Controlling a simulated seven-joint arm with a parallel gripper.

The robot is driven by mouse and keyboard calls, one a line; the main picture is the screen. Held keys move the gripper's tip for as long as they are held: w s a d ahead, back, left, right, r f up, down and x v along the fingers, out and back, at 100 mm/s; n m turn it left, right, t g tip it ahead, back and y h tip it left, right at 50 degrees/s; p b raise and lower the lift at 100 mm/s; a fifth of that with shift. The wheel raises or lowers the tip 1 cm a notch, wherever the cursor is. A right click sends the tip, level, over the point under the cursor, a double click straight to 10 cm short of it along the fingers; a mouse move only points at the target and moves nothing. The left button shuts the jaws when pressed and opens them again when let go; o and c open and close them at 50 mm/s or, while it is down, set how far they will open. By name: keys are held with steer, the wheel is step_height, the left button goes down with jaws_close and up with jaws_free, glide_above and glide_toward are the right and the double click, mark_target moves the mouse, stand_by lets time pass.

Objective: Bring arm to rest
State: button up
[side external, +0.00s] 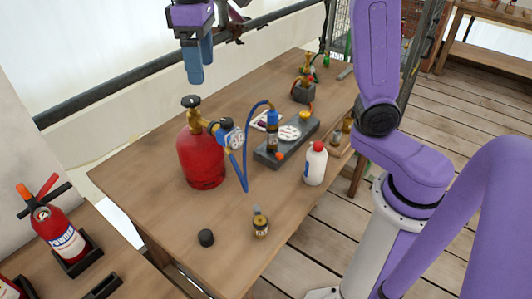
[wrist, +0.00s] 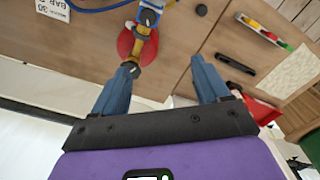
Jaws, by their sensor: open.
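My gripper (side external: 196,76) hangs in the air above the back edge of the wooden table, over the red gas cylinder. Its blue fingers point down and overlap in the side view. In the wrist view my gripper (wrist: 163,64) shows two blue fingers spread apart with nothing between them. The red gas cylinder (side external: 201,160) stands upright on the table with a brass valve, a blue-faced regulator (side external: 231,136) and a blue hose. In the wrist view the red cylinder (wrist: 126,44) lies beyond the left finger. My gripper is apart from it.
The wooden table (side external: 140,180) also holds a white red-capped bottle (side external: 315,164), a dark block (side external: 268,158) with parts on it, a small brown bottle (side external: 261,224) and a black cap (side external: 206,238). A fire extinguisher (side external: 60,235) stands at left. A dark rail (side external: 130,72) runs behind.

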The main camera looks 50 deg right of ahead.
steer(key=s+d+f+n, duration=0.2)
steer(key=s+f, duration=0.3)
steer(key=s, duration=0.3)
steer(key=s+d+f+n, duration=0.2)
steer(key=s+d+f, duration=0.2)
steer(key=s, duration=0.5)
steer(key=s+d+f+n, duration=0.1)
steer(key=s+d+f, duration=0.2)
steer(key=s+f, duration=0.2)
steer(key=s, duration=0.3)
steer(key=shift+s+d+f+n, duration=0.35)
steer(key=shift+d+n, duration=0.05)
